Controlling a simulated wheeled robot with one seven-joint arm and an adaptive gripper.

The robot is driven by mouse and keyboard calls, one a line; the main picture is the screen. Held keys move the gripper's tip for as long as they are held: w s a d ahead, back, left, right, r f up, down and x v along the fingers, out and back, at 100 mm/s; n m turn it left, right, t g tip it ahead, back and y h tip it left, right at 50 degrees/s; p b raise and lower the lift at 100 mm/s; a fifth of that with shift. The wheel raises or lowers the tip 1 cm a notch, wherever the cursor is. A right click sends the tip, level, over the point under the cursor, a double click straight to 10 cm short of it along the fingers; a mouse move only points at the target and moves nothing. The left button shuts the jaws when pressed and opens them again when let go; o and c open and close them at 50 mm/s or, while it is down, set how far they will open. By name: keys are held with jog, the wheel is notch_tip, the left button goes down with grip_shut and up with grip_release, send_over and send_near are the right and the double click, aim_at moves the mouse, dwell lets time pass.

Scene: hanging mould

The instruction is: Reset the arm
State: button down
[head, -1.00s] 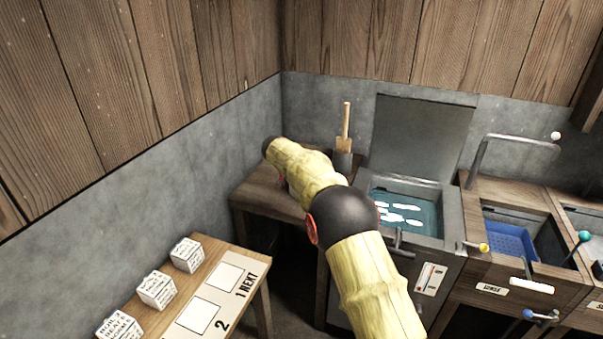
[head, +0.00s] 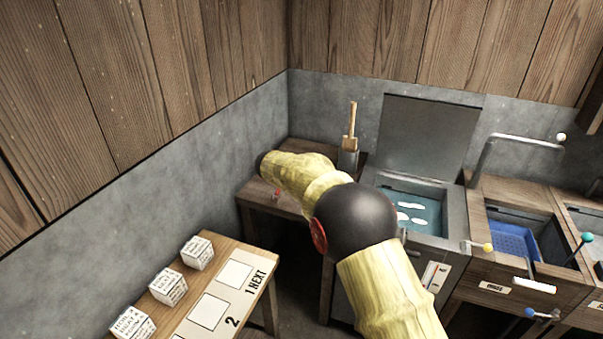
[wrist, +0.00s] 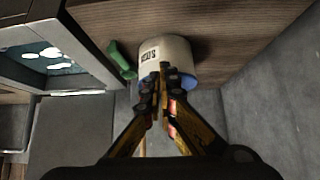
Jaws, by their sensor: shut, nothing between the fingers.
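My gripper (wrist: 160,76) is shut and empty in the wrist view, its brown fingers together at the tips. Beyond the tips is a white cylinder (wrist: 163,52) with dark lettering and a blue edge. The fingertips overlap its lower part in the picture; I cannot tell whether they touch it. In the head view my yellow arm bends at a dark ball joint and reaches left over the corner table (head: 252,192). The gripper itself is not clearly visible there.
A green object (wrist: 122,60) lies beside the cylinder. An open-lidded tank (head: 425,212) holds water and white pieces. A wooden handle (head: 351,125) stands in a dark holder. White lettered cubes (head: 168,287) sit on a left bench (head: 248,244). A blue basin (head: 512,240) is at right.

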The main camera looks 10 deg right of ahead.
jog(key=s+f+n+g, duration=0.2)
jog(key=s+f+n, duration=0.1)
jog(key=s, duration=0.4)
jog(key=s+f+n+g, duration=0.2)
jog(key=s+f+n, duration=0.1)
jog(key=s, duration=0.3)
jog(key=s+r+y+p, duration=0.1)
jog(key=s+r, duration=0.5)
jog(key=s, duration=0.7)
jog(key=s+r+n+t+y+p, duration=0.1)
jog(key=s+r, duration=0.6)
jog(key=s, duration=0.7)
jog(key=s+d+r+t+y+p, duration=0.1)
jog(key=s+r+y, duration=0.2)
jog(key=s+r, duration=0.4)
jog(key=s, duration=0.7)
jog(key=shift+r, duration=0.15)
